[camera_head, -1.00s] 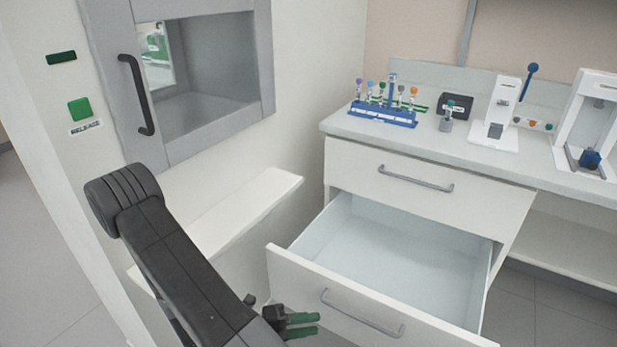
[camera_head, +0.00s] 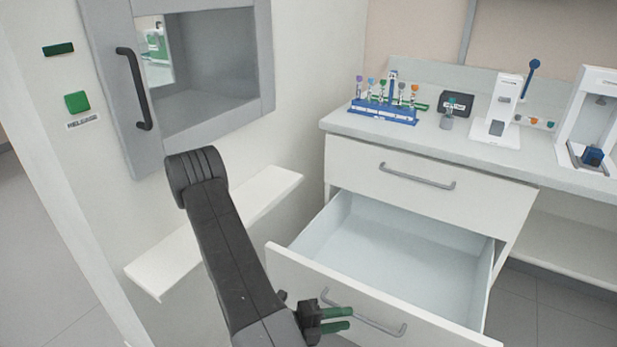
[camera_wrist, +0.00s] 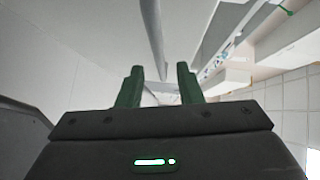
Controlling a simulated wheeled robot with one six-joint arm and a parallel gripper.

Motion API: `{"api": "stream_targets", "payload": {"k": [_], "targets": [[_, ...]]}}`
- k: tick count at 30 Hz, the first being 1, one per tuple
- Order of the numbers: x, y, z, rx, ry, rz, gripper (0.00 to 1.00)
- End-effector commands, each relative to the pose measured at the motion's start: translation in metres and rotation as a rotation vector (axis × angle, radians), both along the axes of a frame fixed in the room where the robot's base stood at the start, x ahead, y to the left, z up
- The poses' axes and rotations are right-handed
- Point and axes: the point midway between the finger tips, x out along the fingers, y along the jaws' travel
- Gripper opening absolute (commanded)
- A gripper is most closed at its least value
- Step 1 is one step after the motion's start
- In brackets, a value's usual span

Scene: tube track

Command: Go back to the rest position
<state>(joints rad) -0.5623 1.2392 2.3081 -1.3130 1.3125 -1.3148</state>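My gripper (camera_head: 345,319) has green fingers and is in front of the open lower drawer's front (camera_head: 290,285), near its bar handle (camera_head: 365,315). In the wrist view my gripper (camera_wrist: 160,88) shows its two fingers apart with nothing between them. Whether it touches the drawer handle I cannot tell. My dark arm reaches down from the middle of the head view to the bottom edge.
The lower drawer is pulled out and empty. A counter (camera_head: 440,145) holds a blue tube rack (camera_head: 385,112) and white devices. A white shelf (camera_head: 165,265) juts from the wall below a grey-framed hatch (camera_head: 205,65) with a black handle.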

Motion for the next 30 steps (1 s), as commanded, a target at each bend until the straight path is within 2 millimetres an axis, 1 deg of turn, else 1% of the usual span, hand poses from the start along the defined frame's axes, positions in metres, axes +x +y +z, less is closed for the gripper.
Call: {"api": "stream_targets", "payload": {"k": [3, 16, 21, 30], "targets": [[0.002, -0.011, -0.002, -0.001, 0.002, -0.004, 0.33], [0.009, -0.043, -0.007, -0.001, 0.001, -0.003, 0.33], [0.011, -0.048, -0.007, 0.001, 0.001, -0.001, 0.33], [0.012, -0.048, -0.007, 0.001, 0.000, 0.000, 0.33]]}}
